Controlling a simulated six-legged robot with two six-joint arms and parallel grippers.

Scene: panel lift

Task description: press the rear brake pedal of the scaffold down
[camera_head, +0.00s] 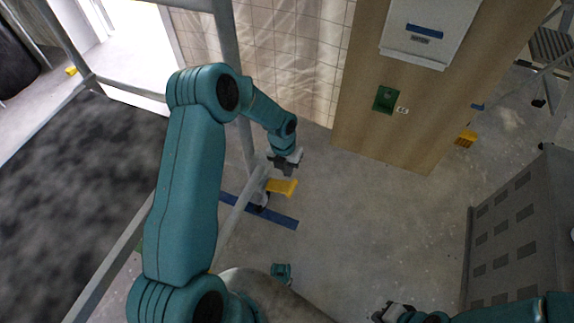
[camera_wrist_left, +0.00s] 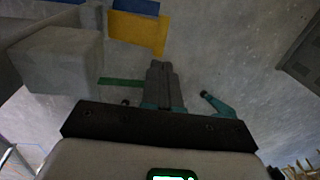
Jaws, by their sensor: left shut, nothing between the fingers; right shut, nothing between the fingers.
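The yellow brake pedal (camera_head: 283,187) sticks out beside a caster at the foot of the grey scaffold post. My left gripper (camera_head: 285,168) is just above the pedal in the head view, shut and empty. In the left wrist view its closed fingers (camera_wrist_left: 160,72) lie just below and right of the yellow pedal (camera_wrist_left: 138,30). Whether they touch it I cannot tell. My right gripper (camera_head: 392,312) is at the bottom edge of the head view, shut and empty, away from the scaffold.
The scaffold frame (camera_head: 237,212) runs along the left. Blue tape (camera_head: 275,215) lies on the floor by the caster. A wooden panel (camera_head: 360,130) stands behind. A grey cabinet (camera_head: 510,235) stands right. The floor between is mostly clear.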

